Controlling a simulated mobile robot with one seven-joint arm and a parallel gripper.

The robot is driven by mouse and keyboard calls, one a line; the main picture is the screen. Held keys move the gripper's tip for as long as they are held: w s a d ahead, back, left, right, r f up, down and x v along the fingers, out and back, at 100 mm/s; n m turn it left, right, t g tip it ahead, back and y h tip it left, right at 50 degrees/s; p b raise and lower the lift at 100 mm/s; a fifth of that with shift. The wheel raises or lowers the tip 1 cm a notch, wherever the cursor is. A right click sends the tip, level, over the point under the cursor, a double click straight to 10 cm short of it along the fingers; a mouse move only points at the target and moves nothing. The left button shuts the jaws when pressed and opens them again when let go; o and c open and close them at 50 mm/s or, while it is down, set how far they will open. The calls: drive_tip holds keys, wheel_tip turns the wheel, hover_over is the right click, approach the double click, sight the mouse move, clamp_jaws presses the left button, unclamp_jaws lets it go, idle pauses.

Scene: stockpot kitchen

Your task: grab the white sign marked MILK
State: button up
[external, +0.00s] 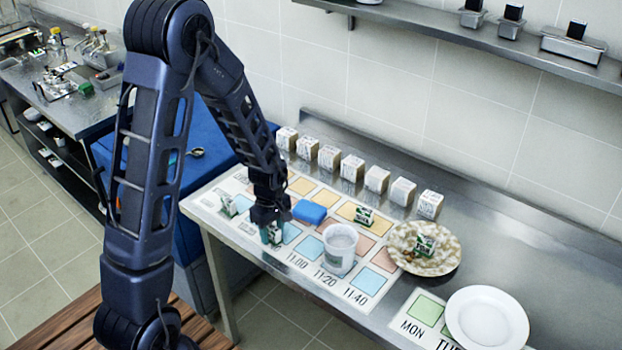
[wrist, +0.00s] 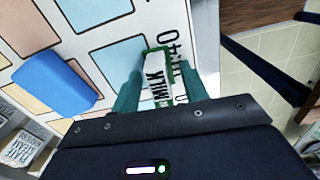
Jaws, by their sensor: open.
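The white MILK sign (wrist: 160,88) has green edges and shows black letters in the wrist view. It stands on the printed board (external: 243,228) near its front edge. In the external view only a small part of the sign (external: 273,237) shows below my gripper. My gripper (external: 270,222) is open and points down over the sign. In the wrist view its two teal fingers (wrist: 158,78) lie on either side of the sign. I cannot tell whether either finger touches it.
A blue block (external: 309,211) lies close by on the board, and a white tub (external: 340,247) stands to the right. Similar small signs stand on the board (external: 364,217) and on a patterned plate (external: 450,262). Several lettered white boxes (external: 352,168) line the back.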

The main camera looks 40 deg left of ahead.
drive_tip(key=shift+c, duration=0.3)
clamp_jaws()
